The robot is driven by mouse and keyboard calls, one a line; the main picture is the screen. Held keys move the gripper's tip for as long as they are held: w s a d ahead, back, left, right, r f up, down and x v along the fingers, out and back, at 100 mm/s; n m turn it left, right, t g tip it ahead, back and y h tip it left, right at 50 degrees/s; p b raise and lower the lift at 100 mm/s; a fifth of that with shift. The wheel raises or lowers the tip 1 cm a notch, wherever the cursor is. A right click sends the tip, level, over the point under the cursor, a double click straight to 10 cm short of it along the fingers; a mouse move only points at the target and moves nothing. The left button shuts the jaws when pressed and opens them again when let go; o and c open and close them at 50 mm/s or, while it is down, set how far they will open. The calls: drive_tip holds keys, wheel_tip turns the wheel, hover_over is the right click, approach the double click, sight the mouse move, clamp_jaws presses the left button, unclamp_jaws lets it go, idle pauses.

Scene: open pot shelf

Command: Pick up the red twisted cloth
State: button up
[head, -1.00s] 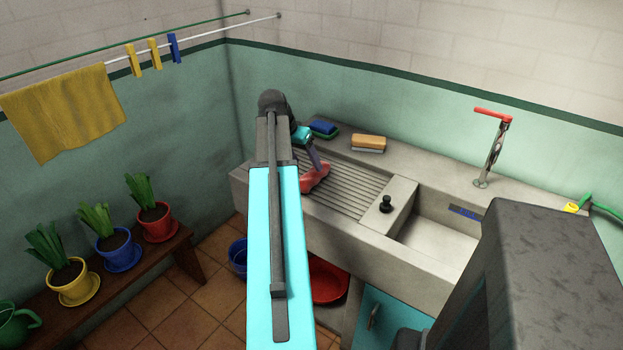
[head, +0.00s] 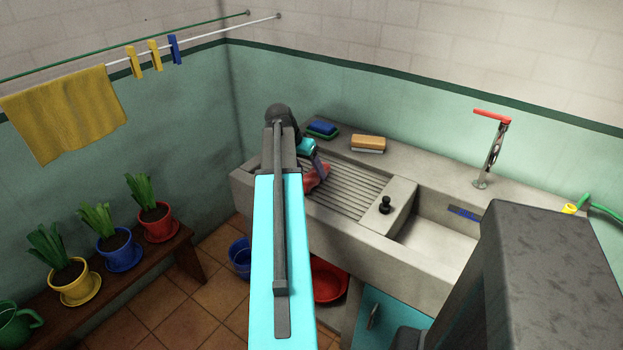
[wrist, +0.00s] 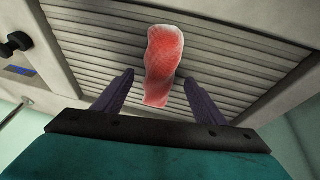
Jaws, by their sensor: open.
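The red twisted cloth (wrist: 163,62) lies on the ridged drainboard (wrist: 100,45) of the sink. In the head view the cloth (head: 316,178) is partly hidden behind my arm and gripper. In the wrist view my gripper (wrist: 160,92) is open, with one dark finger on each side of the cloth's near end. The cloth's far end extends beyond the fingertips. I cannot tell how high the fingers are above the drainboard.
A blue-and-green sponge (head: 323,129) and an orange brush (head: 368,143) sit on the sink's back ledge. A black plug knob (head: 385,204) stands beside the basin (head: 435,240). A tap (head: 491,155) rises at the back. Potted plants stand on a bench (head: 130,262) at left.

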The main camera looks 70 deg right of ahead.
drive_tip(key=shift+x, duration=0.9)
drive_tip(key=shift+c, duration=0.2)
drive_tip(key=c, duration=1.2)
drive_tip(key=shift+c, duration=0.2)
drive_tip(key=shift+r+b, duration=0.35)
drive_tip(key=shift+r, duration=1.4)
drive_tip(key=s+a, duration=0.1)
drive_tip(key=a, duration=0.3)
drive_tip(key=s+a+b, duration=0.1)
drive_tip(key=s+a, duration=0.1)
drive_tip(key=a, duration=0.2)
drive_tip(key=s+a+r, duration=0.1)
drive_tip(key=s+a, duration=0.1)
drive_tip(key=a, duration=0.2)
drive_tip(key=shift+s+b, duration=0.15)
drive_tip(key=shift+b, duration=0.2)
drive_tip(key=shift+s+a+f+b, duration=0.1)
drive_tip(key=shift+a+b, duration=0.15)
drive_tip(key=shift+b, duration=0.75)
drive_tip(key=shift+s+a+b, duration=0.1)
drive_tip(key=shift+a+b, duration=0.2)
drive_tip(key=shift+b, duration=0.9)
